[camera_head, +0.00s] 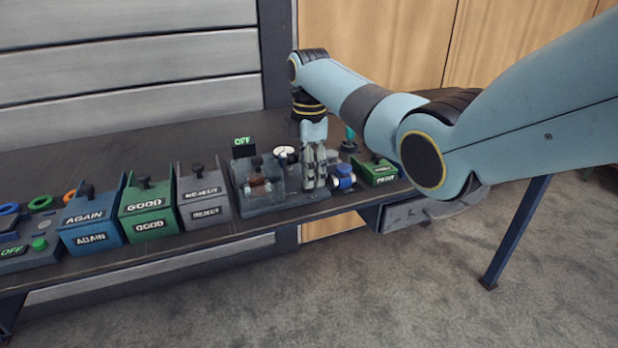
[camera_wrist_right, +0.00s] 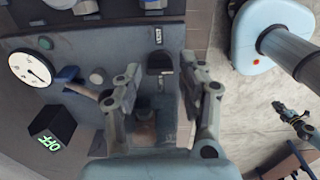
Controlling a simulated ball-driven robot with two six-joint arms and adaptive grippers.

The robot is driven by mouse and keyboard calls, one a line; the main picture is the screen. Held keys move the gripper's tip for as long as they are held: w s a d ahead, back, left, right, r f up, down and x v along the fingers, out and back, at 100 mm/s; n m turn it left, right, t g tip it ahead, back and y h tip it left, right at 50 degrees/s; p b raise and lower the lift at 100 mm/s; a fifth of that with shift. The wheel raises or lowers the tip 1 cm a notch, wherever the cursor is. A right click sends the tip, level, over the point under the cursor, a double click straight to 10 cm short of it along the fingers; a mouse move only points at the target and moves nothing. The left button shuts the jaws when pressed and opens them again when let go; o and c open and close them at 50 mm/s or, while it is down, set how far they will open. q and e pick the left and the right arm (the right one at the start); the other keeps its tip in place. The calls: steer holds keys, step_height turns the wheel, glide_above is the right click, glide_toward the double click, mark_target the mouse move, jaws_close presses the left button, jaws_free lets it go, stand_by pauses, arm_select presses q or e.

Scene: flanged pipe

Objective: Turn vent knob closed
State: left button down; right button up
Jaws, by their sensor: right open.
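A grey test fixture (camera_head: 275,203) stands on the bench with a brownish pipe piece (camera_head: 258,187) on it. My right gripper (camera_head: 315,182) points down over the fixture's right part, its fingers apart. In the right wrist view the open right gripper (camera_wrist_right: 160,98) has a small black knob-like part (camera_wrist_right: 160,62) beyond the gap between its fingers. I cannot tell whether this is the vent knob, or whether the fingers touch anything. A blue lever-like part (camera_wrist_right: 70,76) sits near the round white gauge (camera_wrist_right: 30,69). The gauge also shows in the head view (camera_head: 284,151).
A display reading OFF (camera_head: 243,142) stands behind the fixture. Bins marked REJECT (camera_head: 206,212), GOOD (camera_head: 150,225) and AGAIN (camera_head: 91,240) line the bench to the left. A blue part (camera_head: 343,179) and green box (camera_head: 379,178) are close right of my gripper.

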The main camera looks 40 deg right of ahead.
steer(key=shift+f, duration=0.85)
jaws_close()
steer(key=shift+r, duration=0.1)
